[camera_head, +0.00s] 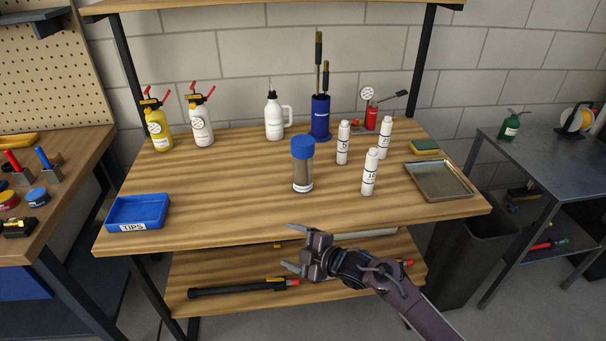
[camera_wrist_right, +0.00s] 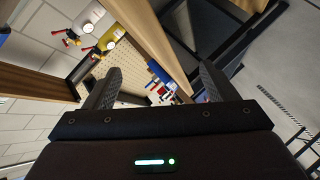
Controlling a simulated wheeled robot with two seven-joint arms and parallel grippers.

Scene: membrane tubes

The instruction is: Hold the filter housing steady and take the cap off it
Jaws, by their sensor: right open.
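The filter housing (camera_head: 303,176) stands upright on the wooden workbench, near its middle. It is a clear cylinder with a brownish inside and a white label low down. Its blue cap (camera_head: 303,147) sits on top. My right gripper (camera_head: 291,248) is open and empty, in front of the bench's front edge, below and apart from the housing. In the right wrist view, the two fingers (camera_wrist_right: 158,88) are spread with nothing between them. The housing does not show in that view. My left gripper is not in view.
White cartridges (camera_head: 370,172) stand right of the housing, with a metal tray (camera_head: 439,180) beyond. A blue tips bin (camera_head: 138,213) sits at the left. Spray bottles (camera_head: 157,125), a white jug (camera_head: 274,116) and a blue brush holder (camera_head: 320,118) stand behind. The bench front is clear.

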